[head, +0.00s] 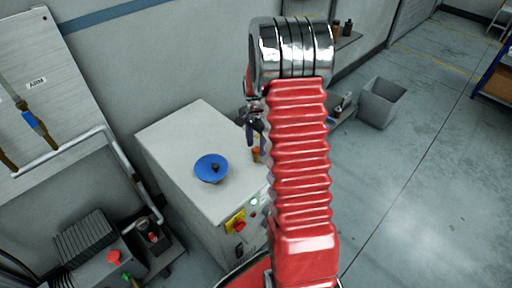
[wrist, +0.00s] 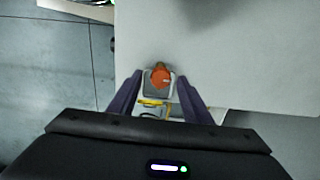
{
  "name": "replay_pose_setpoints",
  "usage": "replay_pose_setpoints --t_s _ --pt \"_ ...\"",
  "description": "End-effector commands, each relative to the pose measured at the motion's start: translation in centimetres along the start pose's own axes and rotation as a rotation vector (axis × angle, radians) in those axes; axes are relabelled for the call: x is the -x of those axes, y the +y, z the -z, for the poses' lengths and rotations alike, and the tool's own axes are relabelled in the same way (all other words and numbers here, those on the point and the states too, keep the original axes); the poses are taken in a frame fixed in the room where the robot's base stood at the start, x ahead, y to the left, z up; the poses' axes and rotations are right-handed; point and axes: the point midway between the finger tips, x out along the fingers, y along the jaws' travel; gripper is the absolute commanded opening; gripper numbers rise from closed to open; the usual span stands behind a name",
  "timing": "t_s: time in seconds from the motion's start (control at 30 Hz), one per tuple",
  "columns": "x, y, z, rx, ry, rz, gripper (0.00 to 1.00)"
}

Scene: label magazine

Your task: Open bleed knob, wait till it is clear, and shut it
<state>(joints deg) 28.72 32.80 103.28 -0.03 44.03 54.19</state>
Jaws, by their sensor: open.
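An orange round knob (wrist: 160,78) with a small brass-coloured part behind it shows in the wrist view, at the edge of a pale cabinet top. It appears between the fingertips of my gripper (wrist: 157,75), with a gap on both sides. The gripper is open and empty. In the head view my gripper (head: 252,126) hangs over the right side of the white cabinet (head: 180,142), partly hidden by my red arm. A small orange thing (head: 257,154), likely the same knob, shows just below it. I cannot tell the knob's turn or any flow.
A blue disc (head: 211,170) with a black centre lies on the cabinet top. The cabinet front has a red switch (head: 239,226) on yellow and a lit green lamp (head: 253,202). A grey bin (head: 382,103) stands behind to the right. The floor (head: 425,150) at right is clear.

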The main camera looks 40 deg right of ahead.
Motion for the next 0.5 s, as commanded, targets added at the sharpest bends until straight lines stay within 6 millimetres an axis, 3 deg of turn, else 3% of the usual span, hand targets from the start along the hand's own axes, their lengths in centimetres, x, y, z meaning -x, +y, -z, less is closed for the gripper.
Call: replay_pose_setpoints --t_s 0.5 --pt "8.6 0.0 0.1 0.000 0.003 0.003 0.45"
